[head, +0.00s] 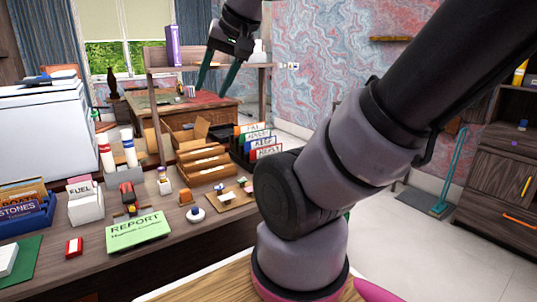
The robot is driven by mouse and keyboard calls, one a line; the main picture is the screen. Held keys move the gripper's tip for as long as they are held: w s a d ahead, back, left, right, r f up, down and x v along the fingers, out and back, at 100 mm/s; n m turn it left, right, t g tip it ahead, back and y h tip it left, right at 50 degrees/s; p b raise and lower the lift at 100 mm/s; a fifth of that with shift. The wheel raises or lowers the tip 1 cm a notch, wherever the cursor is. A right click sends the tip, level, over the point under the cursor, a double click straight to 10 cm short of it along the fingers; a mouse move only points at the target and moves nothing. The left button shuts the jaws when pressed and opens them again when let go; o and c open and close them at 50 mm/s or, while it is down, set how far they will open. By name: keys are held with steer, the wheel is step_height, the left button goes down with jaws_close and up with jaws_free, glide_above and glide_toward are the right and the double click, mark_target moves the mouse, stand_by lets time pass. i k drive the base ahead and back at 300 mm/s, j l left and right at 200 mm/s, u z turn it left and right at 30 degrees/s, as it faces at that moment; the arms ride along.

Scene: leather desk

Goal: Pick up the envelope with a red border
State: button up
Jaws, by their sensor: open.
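My gripper (213,88) is at the top of the head view, pointing down with its two dark green fingers apart. Nothing shows between them. It appears in front of the wooden shelf and the far desk, high above the near desk. I cannot make out an envelope with a red border. A wooden stepped sorter (204,165) stands on the near desk, and a brown open envelope-like piece (201,129) shows at its back. My own arm hides the right part of the near desk.
The near desk (75,240) is crowded. It holds a green REPORT pad (137,231), a white FUEL box (85,207), a blue file box (25,217), a red small block (74,247) and a black rack of labelled folders (255,142). A shelf (205,68) stands behind.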

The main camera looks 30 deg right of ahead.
mark_target(257, 153)
steer(key=i+l, duration=0.15)
steer(key=l, duration=0.4)
steer(key=i+l+u, duration=0.1)
steer(key=l, duration=0.4)
steer(key=i+l, duration=0.2)
steer(key=l, duration=0.35)
steer(key=i+l+u, duration=0.1)
steer(key=l, duration=0.45)
steer(key=i+l, duration=0.15)
steer(key=l, duration=0.4)
steer(key=i+l+u, duration=0.1)
steer(key=l, duration=0.45)
steer(key=i+l+u, duration=0.1)
steer(key=l, duration=0.45)
